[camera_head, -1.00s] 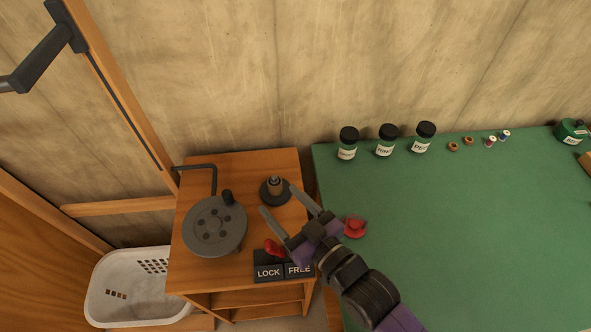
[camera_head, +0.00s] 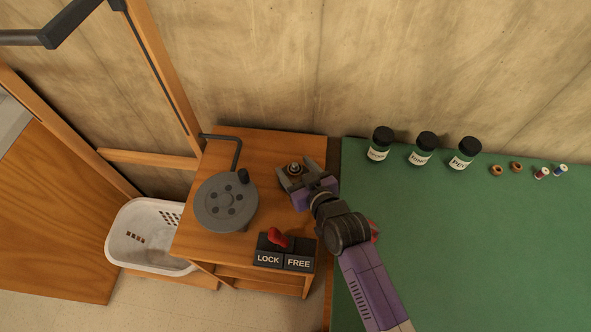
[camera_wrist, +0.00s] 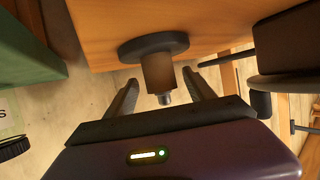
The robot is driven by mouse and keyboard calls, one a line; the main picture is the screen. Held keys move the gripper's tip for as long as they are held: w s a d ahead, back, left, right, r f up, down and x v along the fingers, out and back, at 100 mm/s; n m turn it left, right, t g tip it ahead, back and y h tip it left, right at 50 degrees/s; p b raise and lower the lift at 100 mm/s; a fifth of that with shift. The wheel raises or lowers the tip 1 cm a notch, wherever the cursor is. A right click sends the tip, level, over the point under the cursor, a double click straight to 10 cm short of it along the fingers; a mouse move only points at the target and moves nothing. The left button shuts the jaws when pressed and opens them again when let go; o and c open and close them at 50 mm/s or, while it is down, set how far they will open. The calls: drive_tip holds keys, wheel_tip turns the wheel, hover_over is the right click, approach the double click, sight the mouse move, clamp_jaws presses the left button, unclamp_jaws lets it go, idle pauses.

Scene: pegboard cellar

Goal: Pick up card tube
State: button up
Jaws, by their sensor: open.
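The card tube (camera_wrist: 158,74) is a short brown cylinder on a dark round base with a metal pin through its middle. In the head view the tube (camera_head: 294,169) stands on the wooden cabinet, partly hidden by my gripper. My gripper (camera_head: 294,173) is open, with a finger on either side of the tube. In the wrist view my gripper's fingers (camera_wrist: 160,85) flank the tube, with a visible gap on each side.
A grey crank wheel (camera_head: 225,202) stands left of the tube. A red lever (camera_head: 278,237) sits by the LOCK and FREE plates (camera_head: 284,260) in front. A green table (camera_head: 470,240) with jars (camera_head: 421,150) and spools is right. A white basket (camera_head: 145,237) is left.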

drive_tip(key=shift+x, duration=1.45)
drive_tip(key=shift+a, duration=0.1)
clamp_jaws()
drive_tip(key=shift+r, duration=0.15)
